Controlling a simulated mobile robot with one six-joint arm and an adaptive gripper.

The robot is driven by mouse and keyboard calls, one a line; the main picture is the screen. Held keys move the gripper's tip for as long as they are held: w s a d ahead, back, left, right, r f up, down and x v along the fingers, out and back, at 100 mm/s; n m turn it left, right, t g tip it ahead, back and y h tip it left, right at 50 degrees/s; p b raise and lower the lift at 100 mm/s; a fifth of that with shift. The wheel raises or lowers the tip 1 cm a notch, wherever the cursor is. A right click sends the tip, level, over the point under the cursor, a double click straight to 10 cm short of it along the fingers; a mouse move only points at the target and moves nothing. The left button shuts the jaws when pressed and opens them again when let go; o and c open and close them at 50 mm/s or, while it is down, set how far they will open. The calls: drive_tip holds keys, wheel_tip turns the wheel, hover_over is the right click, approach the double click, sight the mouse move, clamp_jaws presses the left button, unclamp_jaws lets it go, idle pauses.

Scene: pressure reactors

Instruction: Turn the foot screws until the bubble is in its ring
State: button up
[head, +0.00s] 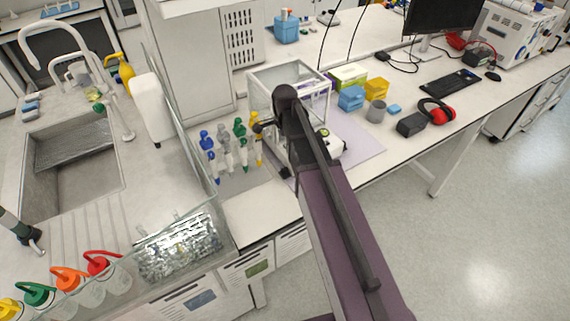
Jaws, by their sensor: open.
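A balance with a clear glass draft shield (261,92) stands on the bench, partly covered by my arm. Its white body (331,148) shows just right of the arm, with a small round green-yellow spot (324,132) on it. I cannot tell whether that spot is the bubble level. The foot screws and the bubble's place in its ring cannot be made out. My dark arm reaches up from the bottom and bends in front of the balance. My gripper is hidden behind the arm, and I cannot make out its fingers.
A rack of colored pipettes (223,150) stands close left of the arm. Blue (351,97) and yellow (376,89) boxes, a grey cup (376,111), a black box (411,124) and red ear muffs (437,111) lie to the right. A sink (72,165) is at left.

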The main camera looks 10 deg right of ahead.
sight(285, 169)
drive_tip(key=shift+w+r+m, duration=0.15)
drive_tip(key=shift+w+m, duration=0.1)
drive_tip(key=shift+m, duration=0.05)
idle(0.4)
wheel_tip(285, 169, down, 14)
drive_tip(key=b, duration=1.3)
drive_tip(key=shift+r+b, duration=0.1)
drive_tip(key=shift+b, duration=0.25)
clamp_jaws()
drive_tip(key=shift+d, duration=0.25)
drive_tip(key=shift+a, duration=0.2)
